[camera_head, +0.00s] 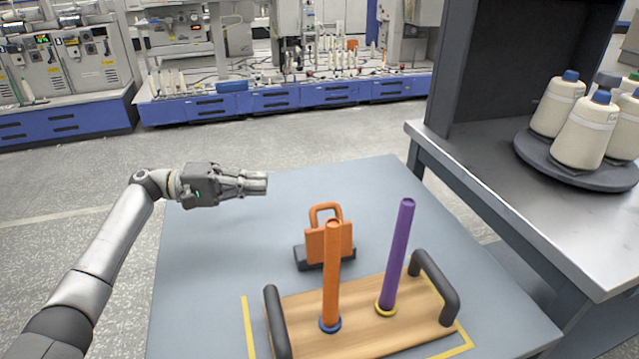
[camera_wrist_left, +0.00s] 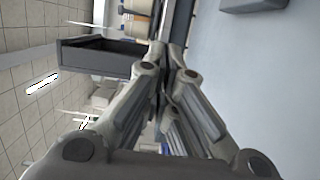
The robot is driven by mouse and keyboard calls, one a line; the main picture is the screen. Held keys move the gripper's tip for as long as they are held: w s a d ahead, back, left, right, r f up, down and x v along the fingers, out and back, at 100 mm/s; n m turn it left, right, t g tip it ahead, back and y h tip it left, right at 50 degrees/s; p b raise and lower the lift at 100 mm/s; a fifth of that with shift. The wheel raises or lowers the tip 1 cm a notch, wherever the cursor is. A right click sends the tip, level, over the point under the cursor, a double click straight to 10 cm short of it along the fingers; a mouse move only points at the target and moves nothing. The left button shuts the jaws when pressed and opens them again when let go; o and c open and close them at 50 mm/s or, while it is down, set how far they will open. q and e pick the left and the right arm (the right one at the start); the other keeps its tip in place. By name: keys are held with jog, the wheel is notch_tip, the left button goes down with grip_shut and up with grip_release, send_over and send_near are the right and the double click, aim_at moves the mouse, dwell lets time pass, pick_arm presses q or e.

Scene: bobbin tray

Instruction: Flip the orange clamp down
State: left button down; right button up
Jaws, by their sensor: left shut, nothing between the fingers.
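The orange clamp (camera_head: 318,241) stands upright on a dark base (camera_head: 312,257) on the grey table, behind the wooden tray. Its looped handle points up. An orange bobbin partly hides it. My left gripper (camera_head: 262,183) is to the left of and behind the clamp, apart from it, over the far part of the table. Its fingers point right, shut and empty. The left wrist view shows the closed fingers (camera_wrist_left: 168,80) close up; the orange clamp cannot be made out there. My right gripper is in neither view.
A wooden tray (camera_head: 352,318) with two dark handles holds an upright orange bobbin (camera_head: 331,275) and a purple one (camera_head: 398,252). Yellow lines (camera_head: 247,325) mark the table around it. A side table (camera_head: 480,160) at right carries cream cones on a round plate. The table's left part is clear.

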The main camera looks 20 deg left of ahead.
pick_arm(q)
jog(key=d+p, duration=0.1)
jog(key=d, duration=1)
jog(key=shift+d, duration=0.35)
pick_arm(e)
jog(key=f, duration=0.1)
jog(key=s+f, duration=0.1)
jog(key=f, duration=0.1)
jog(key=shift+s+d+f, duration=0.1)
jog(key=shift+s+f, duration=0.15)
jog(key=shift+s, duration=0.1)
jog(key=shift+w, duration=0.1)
pick_arm(q)
jog(key=shift+s+d+r+m, duration=0.2)
jog(key=shift+s+m, duration=0.1)
jog(key=shift+m, duration=0.1)
